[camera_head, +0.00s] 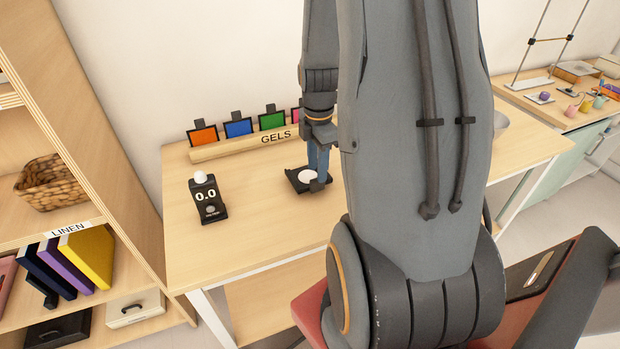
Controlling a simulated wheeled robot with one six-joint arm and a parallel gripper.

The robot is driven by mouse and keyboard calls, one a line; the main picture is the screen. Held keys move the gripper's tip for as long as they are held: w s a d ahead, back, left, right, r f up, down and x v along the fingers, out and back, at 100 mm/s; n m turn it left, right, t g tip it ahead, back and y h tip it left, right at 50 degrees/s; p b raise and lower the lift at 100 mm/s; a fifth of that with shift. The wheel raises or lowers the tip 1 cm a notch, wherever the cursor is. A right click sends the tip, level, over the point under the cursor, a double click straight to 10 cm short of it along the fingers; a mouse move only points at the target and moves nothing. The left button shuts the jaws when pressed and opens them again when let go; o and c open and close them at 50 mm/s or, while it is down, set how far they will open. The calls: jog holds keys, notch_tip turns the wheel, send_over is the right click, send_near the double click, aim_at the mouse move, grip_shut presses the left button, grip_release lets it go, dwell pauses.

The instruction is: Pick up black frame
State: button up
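A small flat black frame-like piece (295,184) with a white disc in it lies on the wooden table (262,230). My gripper (318,183) points down at its right side, with the tips at or very near its edge. Whether they touch or grip it cannot be told. Several black-edged coloured gels stand in a wooden rack marked GELS (235,148): orange (203,136), blue (238,128), green (271,121) and a pink one (296,115) partly hidden by my arm.
A black meter reading 0.0 (208,199) with a white dome stands left on the table. A shelf marked LINEN (30,240) with a basket (52,183) and books is at the left. My arm hides the table's middle right. The front left tabletop is clear.

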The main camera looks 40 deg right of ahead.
aim_at(303, 180)
jog(key=shift+f+p, duration=0.4)
jog(key=shift+f, duration=1.35)
grip_shut()
